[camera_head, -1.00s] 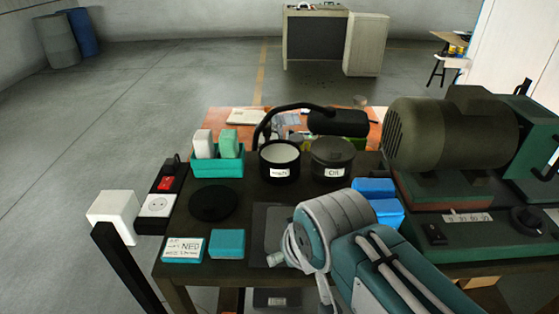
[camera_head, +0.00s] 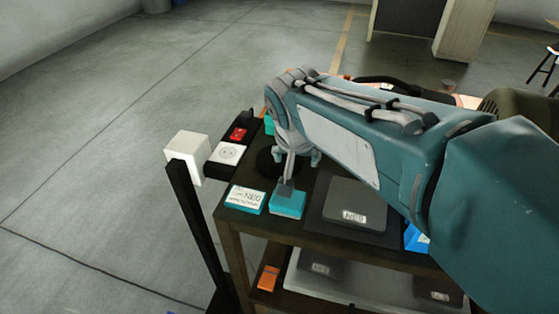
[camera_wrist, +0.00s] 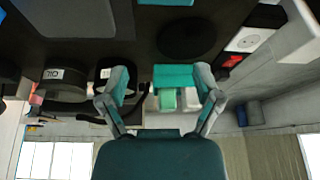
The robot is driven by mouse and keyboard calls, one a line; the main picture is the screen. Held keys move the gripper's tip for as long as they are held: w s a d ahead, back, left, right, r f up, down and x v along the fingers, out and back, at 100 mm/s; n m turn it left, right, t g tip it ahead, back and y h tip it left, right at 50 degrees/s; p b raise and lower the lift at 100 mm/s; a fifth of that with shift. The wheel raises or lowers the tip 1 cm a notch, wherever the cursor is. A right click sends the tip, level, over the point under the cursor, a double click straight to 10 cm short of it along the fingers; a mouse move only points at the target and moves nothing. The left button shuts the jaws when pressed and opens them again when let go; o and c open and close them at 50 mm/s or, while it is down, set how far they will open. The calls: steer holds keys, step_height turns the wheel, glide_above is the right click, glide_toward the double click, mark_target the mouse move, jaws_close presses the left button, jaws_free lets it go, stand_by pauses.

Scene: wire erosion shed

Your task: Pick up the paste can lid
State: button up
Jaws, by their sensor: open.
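The paste can lid is a flat black disc (camera_wrist: 190,37) lying on the dark bench top. In the head view the lid (camera_head: 265,162) is partly hidden behind my gripper. My gripper (camera_head: 297,168) is low over the bench by the lid's right side. In the wrist view my gripper (camera_wrist: 161,82) has its two fingers spread wide with nothing held between them. The lid lies beyond the fingertips there, toward the top of the picture. An open black can (camera_wrist: 112,76) with a pale label stands beside the can marked OIL (camera_wrist: 65,85).
A teal block (camera_head: 287,204) and a labelled teal box (camera_head: 245,200) lie at the bench's front left. A dark flat plate (camera_head: 353,200) is to their right. A white socket box (camera_head: 228,154) and red switch (camera_head: 238,133) line the left edge. A teal bin (camera_wrist: 172,76) holds blocks.

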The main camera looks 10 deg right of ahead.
steer(key=m, duration=0.1)
glide_toward(274, 166)
steer(key=s+r, duration=0.1)
steer(key=s, duration=0.1)
steer(key=shift+h, duration=0.4)
steer(key=w+f, duration=0.2)
steer(key=f, duration=0.1)
steer(key=w+f, duration=0.1)
steer(key=f, duration=0.1)
steer(key=shift+a+f, duration=0.2)
steer(key=x, duration=0.5)
steer(key=shift+w+d, duration=0.25)
steer(key=shift+w, duration=0.1)
steer(key=shift+c, duration=0.3)
jaws_close()
